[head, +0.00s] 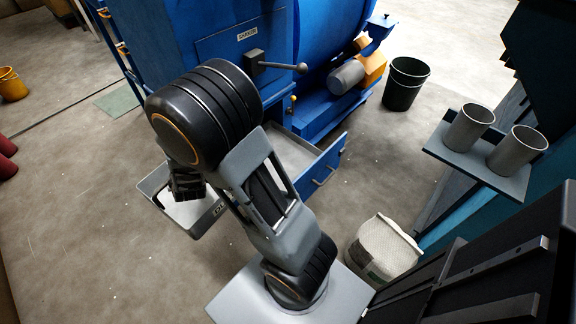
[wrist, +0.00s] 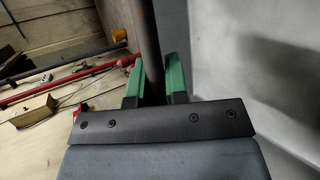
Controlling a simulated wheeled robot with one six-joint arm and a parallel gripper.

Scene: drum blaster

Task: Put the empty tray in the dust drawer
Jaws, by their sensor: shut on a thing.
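The grey tray (head: 208,218) hangs in the air left of my arm in the head view, and the part of its inside that shows looks bare. My gripper (head: 187,184) is at its near upper side, partly hidden by my wrist. In the wrist view the green fingers of my gripper (wrist: 157,84) are shut on a dark narrow edge of the tray, with a pale grey surface to the right. The dust drawer (head: 325,172) is pulled out of the blue machine, right of and behind my arm. My arm hides part of its inside.
The blue machine (head: 240,45) has a lever (head: 280,65) sticking out above the drawer. A black bin (head: 405,85), a white sack (head: 383,248) and a shelf (head: 480,165) with two grey cups stand to the right. Floor at left is mostly clear.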

